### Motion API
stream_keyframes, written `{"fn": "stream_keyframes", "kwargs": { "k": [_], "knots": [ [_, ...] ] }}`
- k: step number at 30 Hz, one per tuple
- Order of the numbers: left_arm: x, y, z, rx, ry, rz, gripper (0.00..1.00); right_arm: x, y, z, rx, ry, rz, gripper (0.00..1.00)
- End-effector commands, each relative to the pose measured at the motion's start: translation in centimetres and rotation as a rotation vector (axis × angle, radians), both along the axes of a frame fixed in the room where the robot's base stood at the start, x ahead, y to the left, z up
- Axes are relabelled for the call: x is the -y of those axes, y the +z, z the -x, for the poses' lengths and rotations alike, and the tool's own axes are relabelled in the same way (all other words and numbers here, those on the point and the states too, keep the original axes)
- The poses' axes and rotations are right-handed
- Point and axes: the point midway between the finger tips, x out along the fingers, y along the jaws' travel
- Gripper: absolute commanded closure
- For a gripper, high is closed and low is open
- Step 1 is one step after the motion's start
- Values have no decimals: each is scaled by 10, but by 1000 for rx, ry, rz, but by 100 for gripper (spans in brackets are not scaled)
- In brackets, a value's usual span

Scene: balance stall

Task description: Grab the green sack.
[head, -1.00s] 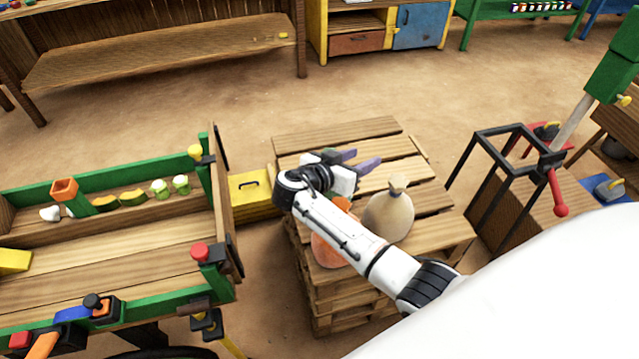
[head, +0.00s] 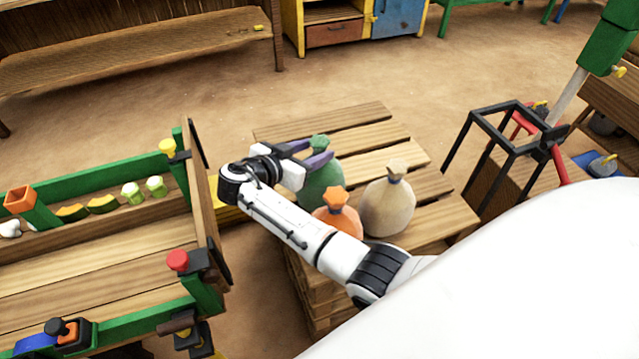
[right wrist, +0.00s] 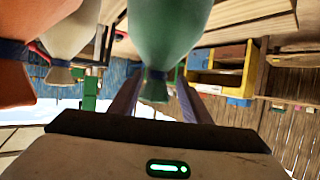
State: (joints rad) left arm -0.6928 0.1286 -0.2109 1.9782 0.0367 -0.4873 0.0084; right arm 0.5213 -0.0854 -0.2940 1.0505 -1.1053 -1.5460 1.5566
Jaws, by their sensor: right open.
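The green sack (head: 322,185) stands upright on a wooden pallet (head: 372,120), with its tied neck uppermost. My right gripper (head: 319,151) is open, with its two purple fingers around the neck of the sack. In the right wrist view the green sack (right wrist: 170,30) hangs upside down in the picture, and its blue tie and tuft lie between the open fingers (right wrist: 156,98). I cannot tell whether either finger touches it. My right forearm hides part of the sacks' lower sides. My left gripper is not in view.
An orange sack (head: 338,215) and a beige sack (head: 388,205) stand close by on the pallet, nearer to me. A green-edged wooden cart (head: 95,172) is on the left. A black frame (head: 508,135) stands on the right. The pallet's far slats are bare.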

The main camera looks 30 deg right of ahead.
Motion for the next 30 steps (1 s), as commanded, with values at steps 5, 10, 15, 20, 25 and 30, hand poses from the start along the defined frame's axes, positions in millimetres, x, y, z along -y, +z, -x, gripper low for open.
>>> {"fn": "stream_keyframes", "kwargs": {
  "k": [5,10,15,20,25,30],
  "knots": [
    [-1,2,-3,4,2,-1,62,17,-6,-4,0,-2,0,57],
    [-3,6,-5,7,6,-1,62,41,-16,-7,0,-1,1,57],
    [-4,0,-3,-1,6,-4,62,55,-25,-13,0,0,0,57],
    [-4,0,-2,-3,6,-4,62,56,-25,-14,1,1,-1,57],
    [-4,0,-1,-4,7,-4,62,56,-25,-13,1,1,-1,70],
    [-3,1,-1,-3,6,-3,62,56,-25,-13,0,1,-1,99]
  ]
}}
